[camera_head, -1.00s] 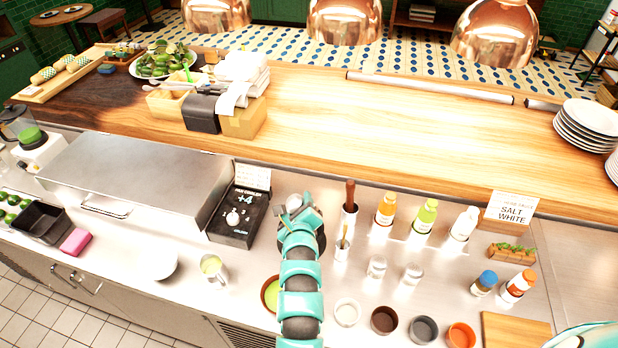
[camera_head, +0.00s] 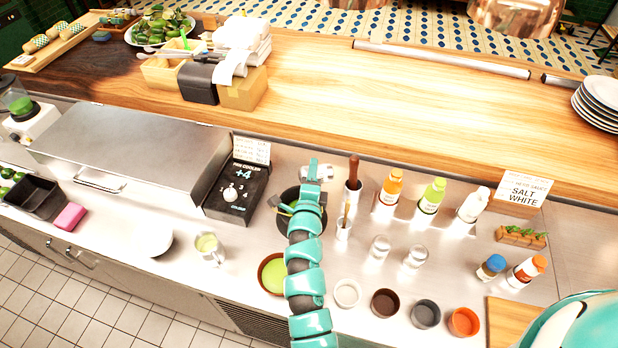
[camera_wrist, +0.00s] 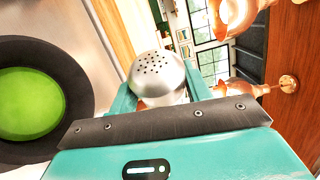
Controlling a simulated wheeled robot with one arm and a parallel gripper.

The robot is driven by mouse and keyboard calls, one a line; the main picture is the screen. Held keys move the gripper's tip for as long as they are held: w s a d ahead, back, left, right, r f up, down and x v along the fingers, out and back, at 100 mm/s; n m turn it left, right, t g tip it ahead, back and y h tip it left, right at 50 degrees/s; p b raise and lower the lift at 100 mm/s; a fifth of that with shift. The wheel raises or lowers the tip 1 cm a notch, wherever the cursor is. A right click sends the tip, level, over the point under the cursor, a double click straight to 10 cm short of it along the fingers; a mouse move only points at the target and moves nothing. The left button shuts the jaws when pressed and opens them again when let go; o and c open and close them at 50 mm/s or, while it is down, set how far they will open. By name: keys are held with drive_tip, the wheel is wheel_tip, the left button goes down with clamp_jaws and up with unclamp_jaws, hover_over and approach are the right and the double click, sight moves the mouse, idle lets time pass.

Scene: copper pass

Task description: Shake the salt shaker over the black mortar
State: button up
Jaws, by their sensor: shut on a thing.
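My gripper (camera_head: 318,170) is shut on the salt shaker (camera_wrist: 157,78). The wrist view shows the shaker's silver domed cap with dark holes between the fingers; its body is mostly hidden. The scene lies sideways in that view, and I cannot tell the shaker's exact tilt. The black mortar (camera_head: 287,218) stands on the steel counter, partly hidden by my arm. The wrist view shows a dark round vessel, apparently the mortar (camera_wrist: 76,88), with bright green contents, left of the shaker. My gripper is above the mortar's far side in the head view. Falling salt is not visible.
A brown bowl of green sauce (camera_head: 272,272) sits in front of the mortar. A pestle-like wooden handle (camera_head: 354,170) and several bottles stand to the right. The control box (camera_head: 236,190) is on the left. Small cups (camera_head: 385,302) line the front edge.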

drive_tip(key=shift+w+f+n+t+b, duration=0.1)
drive_tip(key=shift+f+n+t+b, duration=0.2)
drive_tip(key=shift+f+n+b, duration=0.65)
drive_tip(key=n+b, duration=0.1)
drive_tip(key=b, duration=0.2)
drive_tip(key=shift+r+n+t+b, duration=0.15)
drive_tip(key=shift+n+t+b, duration=0.15)
drive_tip(key=shift+n+t, duration=0.1)
drive_tip(key=shift+n, duration=0.45)
drive_tip(key=n, duration=0.1)
drive_tip(key=n+t, duration=0.1)
drive_tip(key=shift+a+f+n, duration=0.15)
drive_tip(key=shift+f+n, duration=0.15)
drive_tip(key=n+y, duration=0.1)
drive_tip(key=n, duration=0.1)
drive_tip(key=n+t+y+b, duration=0.1)
drive_tip(key=n, duration=0.2)
drive_tip(key=shift+a+f+n+t+y, duration=0.4)
drive_tip(key=shift+r, duration=0.15)
